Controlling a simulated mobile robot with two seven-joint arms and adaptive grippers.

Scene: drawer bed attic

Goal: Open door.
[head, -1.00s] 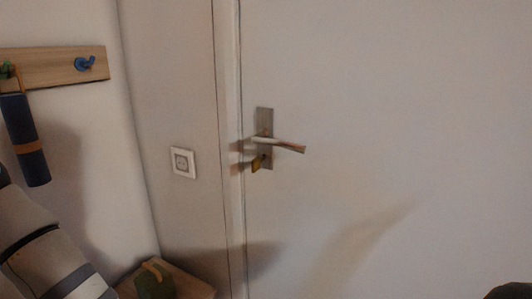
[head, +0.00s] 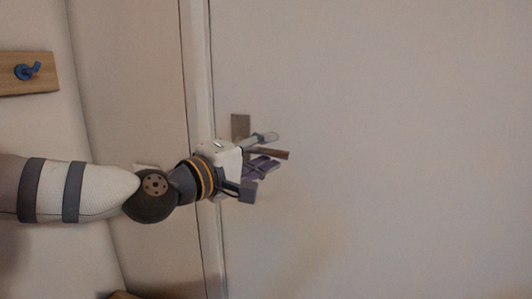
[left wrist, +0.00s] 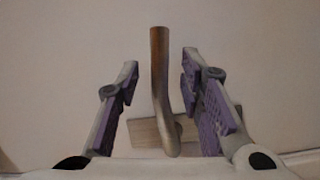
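The white door (head: 380,120) fills the right of the head view and looks shut. Its metal plate (head: 240,125) shows above my left gripper. The handle lever (head: 282,154) sticks out to the right between the gripper's fingers. My left gripper (head: 263,155) is open at the handle, one finger above the lever and one below. In the left wrist view, the lever (left wrist: 160,75) stands between the two purple-padded fingers (left wrist: 162,105), with a gap on both sides. The plate (left wrist: 150,132) lies behind it. My right gripper is not in view.
The door frame (head: 200,100) runs upright behind my left wrist. A wooden rack with a blue hook (head: 27,72) is on the wall at the left. A wooden edge (head: 124,295) shows at the bottom left. The door face right of the handle is clear.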

